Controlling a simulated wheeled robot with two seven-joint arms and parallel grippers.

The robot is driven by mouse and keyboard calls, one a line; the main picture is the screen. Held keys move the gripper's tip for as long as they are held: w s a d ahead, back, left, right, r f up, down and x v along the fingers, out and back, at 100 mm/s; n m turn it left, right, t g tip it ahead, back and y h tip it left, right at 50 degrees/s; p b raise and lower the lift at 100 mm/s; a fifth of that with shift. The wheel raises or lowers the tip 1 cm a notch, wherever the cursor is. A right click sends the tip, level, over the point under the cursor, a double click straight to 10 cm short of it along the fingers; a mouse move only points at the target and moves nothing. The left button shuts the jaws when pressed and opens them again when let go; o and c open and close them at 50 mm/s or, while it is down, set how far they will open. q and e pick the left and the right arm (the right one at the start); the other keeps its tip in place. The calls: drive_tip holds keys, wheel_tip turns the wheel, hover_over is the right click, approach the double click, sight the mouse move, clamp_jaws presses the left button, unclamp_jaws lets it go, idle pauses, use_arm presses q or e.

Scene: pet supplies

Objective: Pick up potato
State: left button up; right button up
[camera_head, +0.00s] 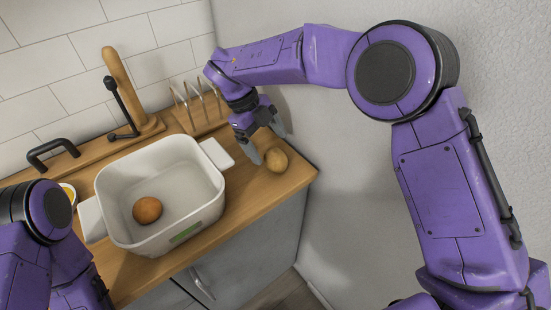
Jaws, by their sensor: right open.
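A brown, roundish potato (276,160) lies on the wooden counter near its right end. My right gripper (267,146) is just above and to the left of it, pointing down with its grey fingers apart. One finger is close to the potato's left side; I cannot tell whether it touches. A reddish-brown round item (147,210), perhaps another potato or an onion, lies inside the white basin. My left arm shows at the lower left, but its gripper fingers are not visible.
The white two-handled basin (205,216) stands left of my right gripper. A wire rack (196,103), a wooden stand with a black lever (124,110) and a black faucet (52,153) are along the tiled wall. The wooden counter (250,194) ends near the grey wall.

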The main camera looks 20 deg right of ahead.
sight(272, 153)
drive_tip(key=x, duration=0.4)
drive_tip(key=shift+w+a+f+p, duration=0.1)
drive_tip(key=shift+w+f+p, duration=0.1)
drive_tip(key=shift+p, duration=0.15)
drive_tip(key=shift+s, duration=0.25)
drive_tip(key=shift+w, duration=0.1)
drive_tip(key=c, duration=1.2)
